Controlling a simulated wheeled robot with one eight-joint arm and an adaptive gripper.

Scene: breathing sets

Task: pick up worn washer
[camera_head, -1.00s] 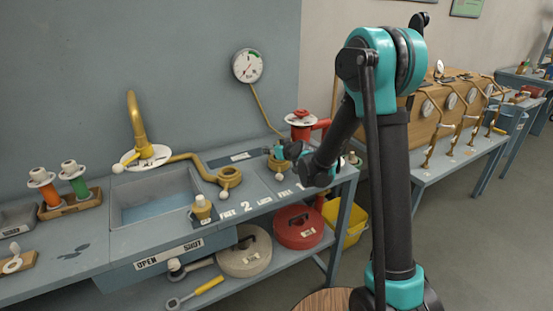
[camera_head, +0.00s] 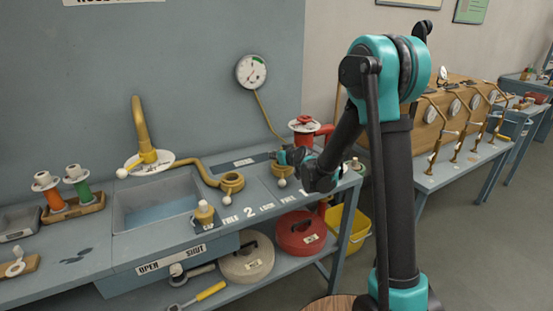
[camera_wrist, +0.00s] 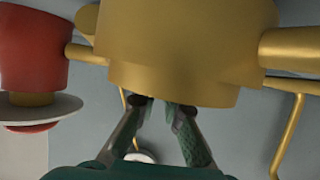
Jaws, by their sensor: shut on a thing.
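My gripper (camera_wrist: 160,104) reaches the mouth of a brass coupling (camera_wrist: 190,45), which fills the middle of the upside-down wrist view. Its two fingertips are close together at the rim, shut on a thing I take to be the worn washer. The washer itself is hidden by the fingers and the rim. In the head view my gripper (camera_head: 290,157) is at the top of the right-hand brass coupling (camera_head: 283,170), near the right end of the bench, and its fingertips are too small to make out.
A red valve (camera_head: 306,130) stands just behind and right; it shows at the left of the wrist view (camera_wrist: 35,50). A gauge (camera_head: 251,71) hangs behind.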

